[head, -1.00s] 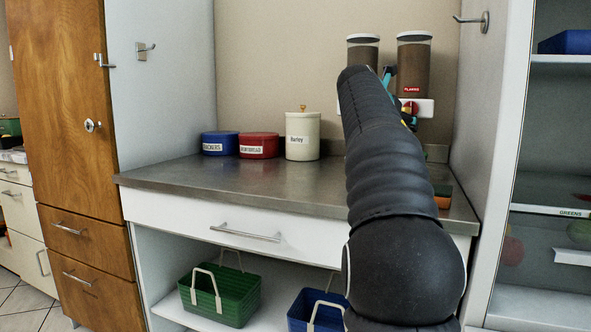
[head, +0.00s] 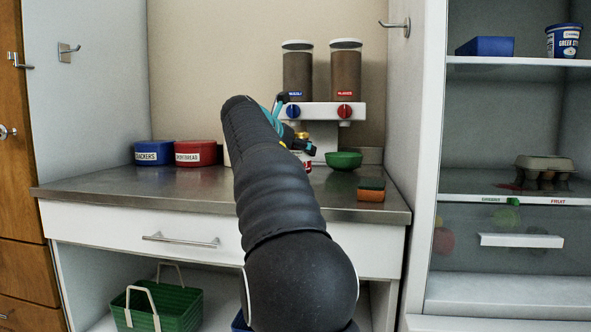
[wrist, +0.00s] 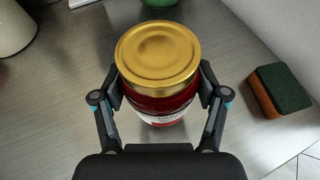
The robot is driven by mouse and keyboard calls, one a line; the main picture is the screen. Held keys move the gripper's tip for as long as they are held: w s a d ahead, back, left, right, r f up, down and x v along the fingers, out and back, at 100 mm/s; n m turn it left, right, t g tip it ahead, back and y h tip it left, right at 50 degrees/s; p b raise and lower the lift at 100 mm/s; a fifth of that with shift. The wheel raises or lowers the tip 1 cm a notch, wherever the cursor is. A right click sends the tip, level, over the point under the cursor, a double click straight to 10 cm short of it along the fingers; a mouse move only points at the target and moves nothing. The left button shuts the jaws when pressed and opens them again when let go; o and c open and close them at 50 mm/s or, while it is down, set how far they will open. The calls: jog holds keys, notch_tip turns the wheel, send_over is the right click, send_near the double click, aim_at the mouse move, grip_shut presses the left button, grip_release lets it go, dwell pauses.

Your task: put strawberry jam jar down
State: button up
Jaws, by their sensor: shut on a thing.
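The strawberry jam jar (wrist: 158,55) has a gold lid and a dark red body with a white label, and is seen from above in the wrist view. My gripper (wrist: 160,88) is shut on it, one finger on each side just below the lid. In the head view, my arm hides most of the jar; a bit of its gold lid (head: 303,136) shows by my gripper (head: 300,143). The jar is over the steel counter (head: 130,192). I cannot tell whether its base touches the counter.
A green bowl (head: 343,160) stands behind the jar, below two dispensers (head: 297,72). A sponge (head: 371,189) lies to the right near the front edge. A cream canister (wrist: 14,28) and red (head: 195,153) and blue tins (head: 153,153) stand left. Counter around the jar is clear.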

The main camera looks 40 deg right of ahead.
jog(key=shift+f+b, duration=0.95)
jog(key=shift+f, duration=0.95)
jog(key=shift+f, duration=0.15)
jog(key=o, duration=1.7)
jog(key=shift+f, duration=0.1)
jog(key=shift+c, duration=0.2)
jog(key=shift+r, duration=0.25)
jog(key=p+v, duration=0.1)
jog(key=v, duration=1.1)
jog(key=shift+f, duration=0.1)
